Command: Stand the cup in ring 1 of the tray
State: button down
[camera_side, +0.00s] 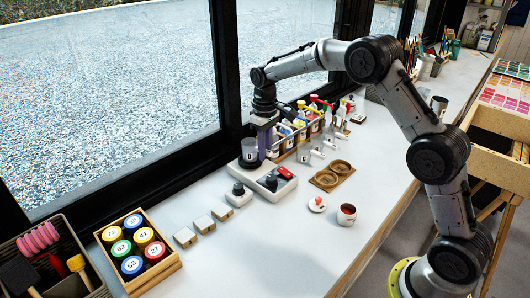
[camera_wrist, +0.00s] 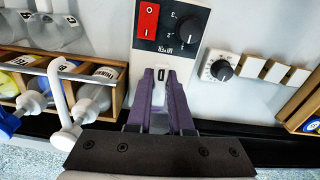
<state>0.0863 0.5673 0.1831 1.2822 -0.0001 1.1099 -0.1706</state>
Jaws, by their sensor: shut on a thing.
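The cup (camera_side: 249,151) is a grey, see-through beaker at the back end of the white mixer (camera_side: 284,184). My gripper (camera_side: 262,143) points down at it with purple fingers, from the window side. In the wrist view my gripper (camera_wrist: 161,78) is shut with a narrow gap, and the cup between the fingers is mostly hidden. I cannot tell whether the cup touches the mixer. The tray (camera_side: 329,188) is a small brown board with two round rings, lying to the right on the bench. Both rings look empty; their numbers are not readable.
A rack of bottles (camera_side: 302,130) stands right of my gripper, close by. A knob box (camera_side: 238,195) stands left of the mixer.

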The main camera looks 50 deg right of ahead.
jog(key=shift+r, duration=0.6)
jog(key=shift+r, duration=0.25)
jog(key=shift+r, duration=1.15)
jog(key=shift+r, duration=0.1)
